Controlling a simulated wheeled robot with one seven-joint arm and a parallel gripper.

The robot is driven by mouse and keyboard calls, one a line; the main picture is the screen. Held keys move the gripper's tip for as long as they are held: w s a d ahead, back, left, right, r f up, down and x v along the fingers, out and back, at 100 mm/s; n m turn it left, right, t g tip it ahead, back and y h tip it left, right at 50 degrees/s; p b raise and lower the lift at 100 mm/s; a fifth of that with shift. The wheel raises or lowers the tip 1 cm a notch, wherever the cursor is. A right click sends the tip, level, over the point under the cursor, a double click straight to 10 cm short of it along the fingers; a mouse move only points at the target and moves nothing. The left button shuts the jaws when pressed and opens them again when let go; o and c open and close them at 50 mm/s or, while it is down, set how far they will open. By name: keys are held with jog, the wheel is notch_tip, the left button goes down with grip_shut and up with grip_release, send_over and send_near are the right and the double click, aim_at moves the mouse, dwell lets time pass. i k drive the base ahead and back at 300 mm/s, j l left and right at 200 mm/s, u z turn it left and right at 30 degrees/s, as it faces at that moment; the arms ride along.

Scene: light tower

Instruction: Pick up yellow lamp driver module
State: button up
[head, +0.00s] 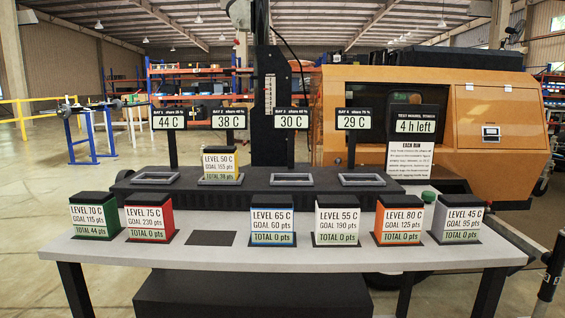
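The yellow lamp driver module (221,179) sits upright in the second bay from the left of the long black rack (255,199). The module's lower part is hidden in the rack. My gripper is not in view.
The other three bays are empty. Green (95,216), red (150,218), blue (272,220), white (337,220), orange (398,219) and grey (457,219) modules stand along the table's (140,252) front. A dark pad (212,239) between red and blue is empty. Sign posts rise behind the bays.

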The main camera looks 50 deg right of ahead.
aim_at(220, 162)
jog(key=z, duration=0.85)
